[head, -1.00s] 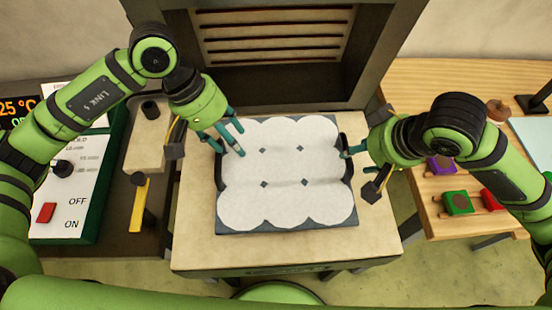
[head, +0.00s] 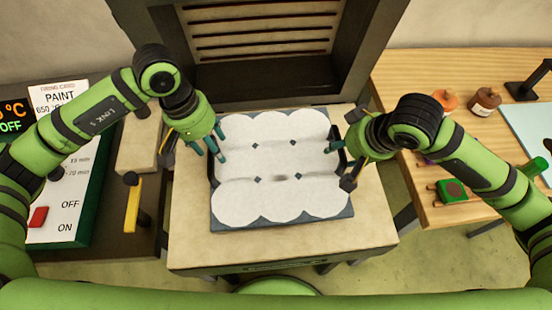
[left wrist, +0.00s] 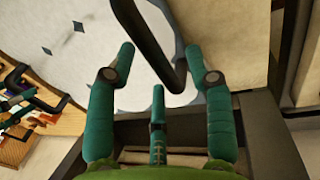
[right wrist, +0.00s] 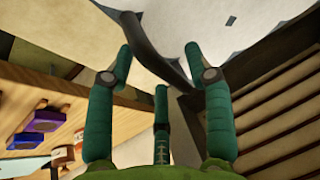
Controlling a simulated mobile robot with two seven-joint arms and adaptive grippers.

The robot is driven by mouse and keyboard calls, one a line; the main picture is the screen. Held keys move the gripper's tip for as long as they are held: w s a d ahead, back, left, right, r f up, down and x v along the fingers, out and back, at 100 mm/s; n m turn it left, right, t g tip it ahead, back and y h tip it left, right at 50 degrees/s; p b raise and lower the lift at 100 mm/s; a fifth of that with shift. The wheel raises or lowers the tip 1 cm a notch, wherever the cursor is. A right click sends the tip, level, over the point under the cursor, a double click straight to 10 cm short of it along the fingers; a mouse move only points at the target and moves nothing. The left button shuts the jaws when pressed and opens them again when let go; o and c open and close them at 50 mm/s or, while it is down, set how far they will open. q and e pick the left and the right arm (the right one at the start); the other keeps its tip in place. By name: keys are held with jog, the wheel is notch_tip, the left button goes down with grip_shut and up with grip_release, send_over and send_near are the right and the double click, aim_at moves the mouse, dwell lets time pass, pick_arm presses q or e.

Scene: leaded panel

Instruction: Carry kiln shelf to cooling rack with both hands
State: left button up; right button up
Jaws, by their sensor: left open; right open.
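The kiln shelf (head: 225,224) is a dark slab topped with white scalloped sheets, lying flat on a pale block. Black upright handles stand at its left (head: 213,167) and right (head: 344,160) sides. My left gripper (head: 219,147) is at the left handle, open; in the left wrist view the black handle (left wrist: 146,40) runs between its spread teal fingers. My right gripper (head: 338,153) is open at the right handle; in the right wrist view this handle (right wrist: 155,50) passes between its fingertips. Neither is closed on a handle. I cannot identify a cooling rack.
The kiln (head: 262,75) with slatted back wall stands behind the shelf. A control panel (head: 60,205) and a yellow-handled tool (head: 132,205) are at left. A wooden table (head: 440,80) with jars and coloured blocks is at right. Pale block surface (head: 285,250) in front is bare.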

pick_arm(q)
jog(key=shift+d+f, duration=0.15)
jog(key=shift+f, duration=0.45)
pick_arm(e)
jog(key=shift+w+a+f, duration=0.2)
jog(key=shift+f, duration=0.3)
pick_arm(q)
grip_shut()
pick_arm(e)
grip_shut()
pick_arm(q)
jog(key=shift+w+r, duration=0.15)
jog(key=shift+r, duration=0.15)
pick_arm(e)
jog(key=shift+w+r, duration=0.15)
jog(key=shift+r, duration=0.15)
